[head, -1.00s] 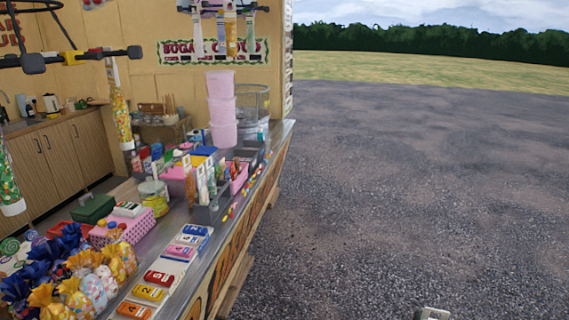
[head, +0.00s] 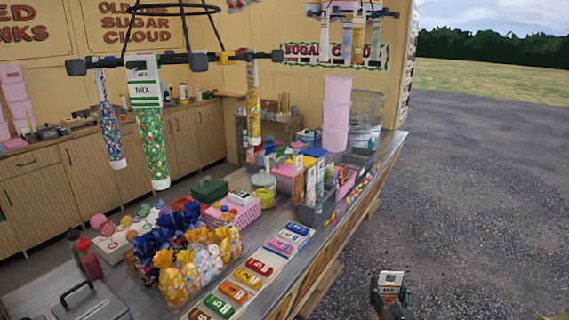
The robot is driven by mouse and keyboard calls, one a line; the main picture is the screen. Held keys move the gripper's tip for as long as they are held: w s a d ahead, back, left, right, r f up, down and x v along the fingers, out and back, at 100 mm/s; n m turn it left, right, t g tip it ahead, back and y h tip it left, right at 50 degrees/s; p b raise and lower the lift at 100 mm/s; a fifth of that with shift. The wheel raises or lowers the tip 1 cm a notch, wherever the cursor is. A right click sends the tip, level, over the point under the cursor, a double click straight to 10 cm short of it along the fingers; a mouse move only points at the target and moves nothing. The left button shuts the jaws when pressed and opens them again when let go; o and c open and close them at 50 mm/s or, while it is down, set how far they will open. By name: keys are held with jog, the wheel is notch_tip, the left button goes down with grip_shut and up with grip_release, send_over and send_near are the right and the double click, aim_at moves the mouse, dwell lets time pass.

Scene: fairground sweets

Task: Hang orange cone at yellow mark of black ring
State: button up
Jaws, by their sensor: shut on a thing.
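My gripper (head: 390,296) is at the bottom right, over the asphalt, shut on a cone (head: 392,278). Only the cone's white label top shows, with a small reddish mark; its body colour is hidden. The black ring (head: 150,14) hangs at the upper left, far from my gripper, with black-ended arms. A yellow mark (head: 235,55) sits on its right arm. A yellow multicoloured cone (head: 254,115) hangs just right of that mark. A green cone (head: 154,150) labelled MIX hangs at the front, and a blue cone (head: 109,130) at the left.
The counter (head: 330,232) runs between my gripper and the ring. Bagged sweets (head: 185,268), numbered coloured blocks (head: 247,278), a grey bin (head: 318,211) and stacked pink tubs (head: 336,115) stand on it. A second rack with several cones (head: 358,40) hangs behind. The asphalt at right is clear.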

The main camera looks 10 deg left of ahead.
jog(key=w+a+r+n+g+y+p, duration=0.1)
jog(key=w+a+r+n+y, duration=0.15)
jog(key=a+r, duration=0.45)
jog(key=w+a+r+n+g+y+p, duration=0.1)
jog(key=a+r+n+y, duration=0.15)
jog(key=r, duration=0.85)
jog(key=w+a+r+n+g+y+p, duration=0.1)
jog(key=w+a+r+g+y, duration=0.15)
jog(key=a+r, duration=0.45)
jog(key=s+a+r+n+g+y+p, duration=0.1)
jog(key=s+a+r+n+g+y, duration=0.2)
jog(key=r, duration=0.6)
jog(key=s+a+r+n+g+y+p, duration=0.1)
jog(key=s+a+r+g+y, duration=0.3)
jog(key=r, duration=0.6)
jog(key=s+a+r+n+p, duration=0.1)
jog(key=s+a+r+n, duration=0.1)
jog(key=s+r, duration=0.5)
jog(key=w+a+r, duration=0.1)
jog(key=w+a, duration=0.3)
jog(key=a, duration=0.2)
jog(key=shift+a+r+p, duration=0.25)
jog(key=shift+r+p, duration=0.1)
jog(key=shift+r, duration=0.05)
jog(key=shift+a, duration=0.25)
